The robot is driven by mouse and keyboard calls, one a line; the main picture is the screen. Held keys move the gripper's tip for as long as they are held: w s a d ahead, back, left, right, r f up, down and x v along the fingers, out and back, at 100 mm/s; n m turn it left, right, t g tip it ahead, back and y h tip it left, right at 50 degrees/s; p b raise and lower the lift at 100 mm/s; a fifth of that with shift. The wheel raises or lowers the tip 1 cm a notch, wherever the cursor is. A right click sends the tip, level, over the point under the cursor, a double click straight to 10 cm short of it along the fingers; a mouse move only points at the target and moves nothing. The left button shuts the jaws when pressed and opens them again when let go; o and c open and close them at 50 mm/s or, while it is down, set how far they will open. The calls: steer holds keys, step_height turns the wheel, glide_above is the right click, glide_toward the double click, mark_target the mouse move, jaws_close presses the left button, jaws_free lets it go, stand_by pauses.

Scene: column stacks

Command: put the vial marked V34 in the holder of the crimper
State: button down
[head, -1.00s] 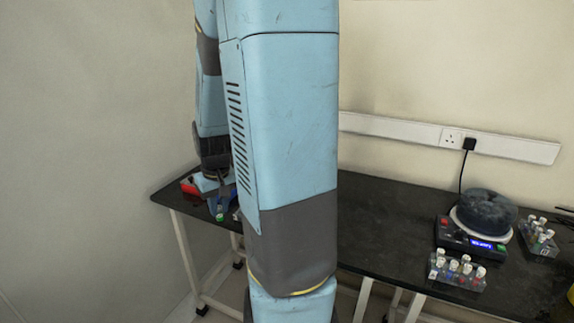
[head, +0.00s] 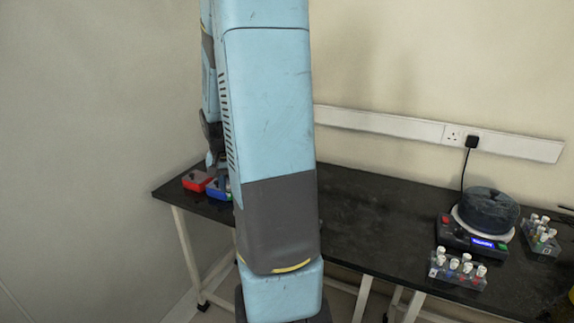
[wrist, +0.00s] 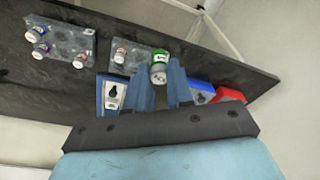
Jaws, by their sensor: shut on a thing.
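The label is too small to read, so I cannot confirm V34. In the head view my own arm hides the vial and most of the gripper. I cannot make out a crimper or its holder for certain in either view.
A red box (head: 197,181) and a blue box (head: 218,189) sit at the bench's left end. At right are a round dark-topped device (head: 486,212), a front vial rack (head: 458,270) and another rack (head: 541,238). The wrist view shows racks (wrist: 62,38). The bench middle (head: 372,215) is clear.

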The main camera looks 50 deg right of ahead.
steer(key=shift+w+d+f+m+g, duration=0.45)
steer(key=shift+d+f+m, duration=1.1)
steer(key=shift+d+m, duration=2.8)
steer(key=shift+w+d+f+m+g, duration=0.4)
steer(key=shift+d+f+m, duration=1.15)
steer(key=shift+d+m, duration=2.75)
steer(key=shift+w+d+f+m+g, duration=0.45)
steer(key=shift+d+f+m, duration=1.55)
steer(key=shift+d, duration=4.2)
steer(key=shift+s+r+m, duration=0.15)
steer(key=shift+r+m, duration=0.3)
steer(key=shift+w, duration=0.2)
steer(key=shift+f, duration=0.9)
